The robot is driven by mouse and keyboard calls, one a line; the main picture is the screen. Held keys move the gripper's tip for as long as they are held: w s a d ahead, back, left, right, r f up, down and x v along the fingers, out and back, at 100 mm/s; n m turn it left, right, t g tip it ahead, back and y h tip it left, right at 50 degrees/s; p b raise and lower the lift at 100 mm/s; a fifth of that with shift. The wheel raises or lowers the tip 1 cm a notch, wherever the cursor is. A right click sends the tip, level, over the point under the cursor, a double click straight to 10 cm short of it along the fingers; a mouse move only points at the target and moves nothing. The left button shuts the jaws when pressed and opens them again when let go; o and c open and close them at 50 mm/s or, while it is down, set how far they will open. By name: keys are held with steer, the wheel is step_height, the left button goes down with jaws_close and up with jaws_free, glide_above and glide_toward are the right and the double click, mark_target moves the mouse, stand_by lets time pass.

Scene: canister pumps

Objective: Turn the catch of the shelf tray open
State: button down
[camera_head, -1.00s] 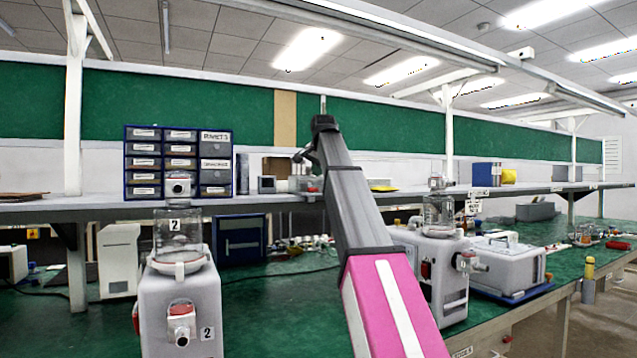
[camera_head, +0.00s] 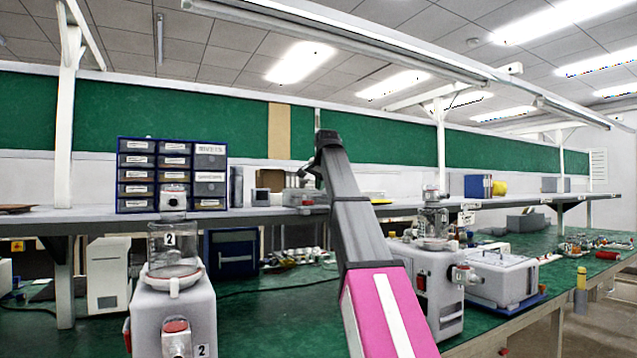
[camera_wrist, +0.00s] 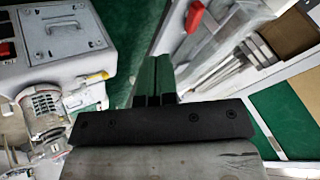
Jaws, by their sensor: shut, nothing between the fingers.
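The shelf tray (camera_head: 312,198) sits on the shelf behind my arm in the head view, small and partly hidden. Its red catch (camera_head: 306,202) shows at its front. In the wrist view the grey tray (camera_wrist: 203,50) lies at upper right, with the red catch (camera_wrist: 194,16) near the top edge, above and right of my fingers. My gripper (camera_wrist: 153,62) is shut and empty, its dark fingers side by side. The fingers appear apart from the catch. In the head view my gripper (camera_head: 303,170) is small and dark, just above the tray.
A labelled drawer cabinet (camera_head: 172,175) stands on the shelf to the left. A canister pump (camera_head: 172,310) stands at front left, another (camera_head: 432,270) right of my arm. The shelf edge (camera_head: 100,214) runs across the view. A grey machine (camera_wrist: 60,35) fills the wrist view's upper left.

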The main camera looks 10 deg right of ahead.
mark_target(307, 202)
steer(key=shift+w+a+f, duration=0.45)
steer(key=shift+w+f, duration=0.4)
steer(key=shift+w, duration=0.3)
steer(key=shift+w+a+f, duration=0.4)
steer(key=shift+w+f, duration=0.4)
steer(key=shift+w, duration=0.35)
steer(key=shift+w+a+f, duration=0.45)
steer(key=shift+w+f, duration=0.4)
steer(key=shift+w, duration=0.3)
steer(key=shift+w+a+m+h, duration=0.35)
steer(key=shift+a+m+h, duration=0.25)
steer(key=shift+m, duration=0.2)
steer(key=shift+a+m+h, duration=0.1)
steer(key=shift+m+h, duration=0.2)
steer(key=shift+m, duration=0.3)
steer(key=shift+w+a, duration=0.15)
steer(key=shift+w+r, duration=0.1)
